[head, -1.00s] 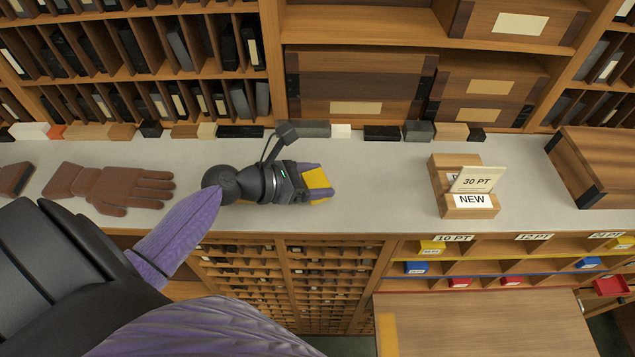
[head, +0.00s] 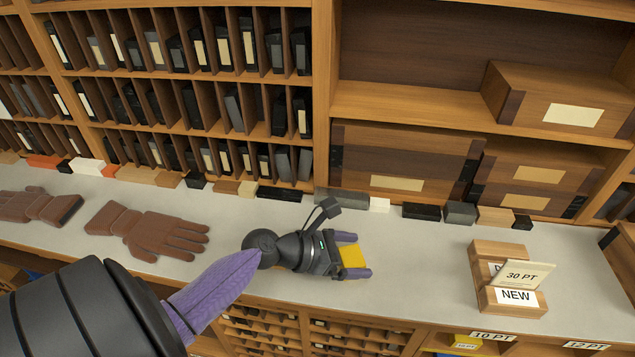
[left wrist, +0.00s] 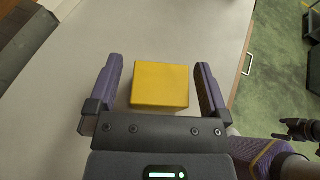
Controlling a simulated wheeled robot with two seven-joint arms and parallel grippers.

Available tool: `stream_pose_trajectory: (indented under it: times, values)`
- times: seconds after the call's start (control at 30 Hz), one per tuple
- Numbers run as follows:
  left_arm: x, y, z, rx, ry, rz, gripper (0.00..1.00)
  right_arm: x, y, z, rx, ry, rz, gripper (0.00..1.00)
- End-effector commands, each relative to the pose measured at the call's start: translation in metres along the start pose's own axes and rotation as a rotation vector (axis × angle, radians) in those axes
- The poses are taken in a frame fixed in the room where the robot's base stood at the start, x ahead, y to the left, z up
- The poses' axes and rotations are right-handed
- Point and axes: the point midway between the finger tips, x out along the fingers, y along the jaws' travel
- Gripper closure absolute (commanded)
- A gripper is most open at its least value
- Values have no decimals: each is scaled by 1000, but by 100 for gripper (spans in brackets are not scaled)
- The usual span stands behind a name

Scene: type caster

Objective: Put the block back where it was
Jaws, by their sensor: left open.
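A yellow block (head: 352,257) lies on the grey counter (head: 410,290), left of the wooden card holder. My left gripper (head: 358,254) is low over the counter with a finger on each side of the block. In the left wrist view, the block (left wrist: 160,85) sits between the open fingers of the left gripper (left wrist: 160,66). A gap shows on both sides, wider on the left. A dark gripper-like part, seemingly my right gripper (left wrist: 298,130), shows small at the right edge of the left wrist view; its jaws are unclear.
The wooden holder (head: 492,260) carries cards reading "30 PT" and "NEW". Brown wooden hands (head: 165,238) lie at the left. Small blocks line the counter's back beneath shelves. Labelled cubbies, "10 PT" (head: 493,337) and "12 PT", sit below the front edge. The counter between gripper and holder is clear.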

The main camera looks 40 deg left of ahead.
Motion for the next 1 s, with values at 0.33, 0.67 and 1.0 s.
stream_pose_trajectory:
  times: [0.33,0.67,1.0]
  values:
    - [-78,0,-2,-1,5,1,0,2,0,1,0,-2,0,6]
    - [-120,0,0,2,1,-1,0,3,2,2,-2,-2,4,6]
    - [-119,0,0,1,1,0,0,2,3,1,-2,-1,4,6]
